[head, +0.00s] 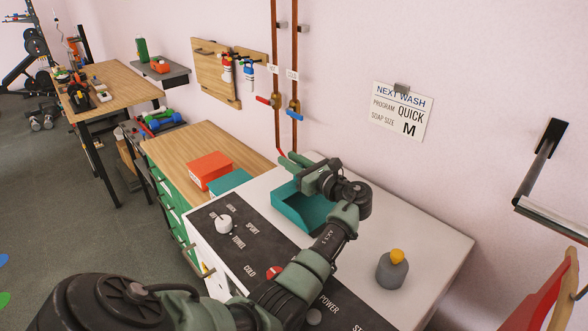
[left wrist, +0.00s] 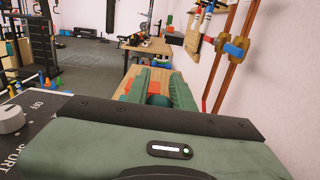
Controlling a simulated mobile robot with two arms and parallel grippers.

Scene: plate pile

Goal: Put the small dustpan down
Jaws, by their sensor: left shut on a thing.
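A teal, open, shallow scoop with raised walls, which I take for the small dustpan (head: 298,212), is over the white washer top (head: 425,238), near its back left. My left gripper (head: 292,162) is at its upper edge, fingers pointing to the far left. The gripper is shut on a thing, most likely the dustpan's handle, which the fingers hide. I cannot tell whether the scoop touches the washer top. In the left wrist view the two green fingers (left wrist: 160,85) show with a dark teal patch between them. My right gripper is not in view.
A grey bottle with a yellow cap (head: 392,270) stands on the washer top at right. A black control panel (head: 245,245) with knobs runs along its front. Left of it, a wooden counter (head: 180,140) holds an orange box (head: 210,170) and a teal box (head: 230,183). Pipes rise behind.

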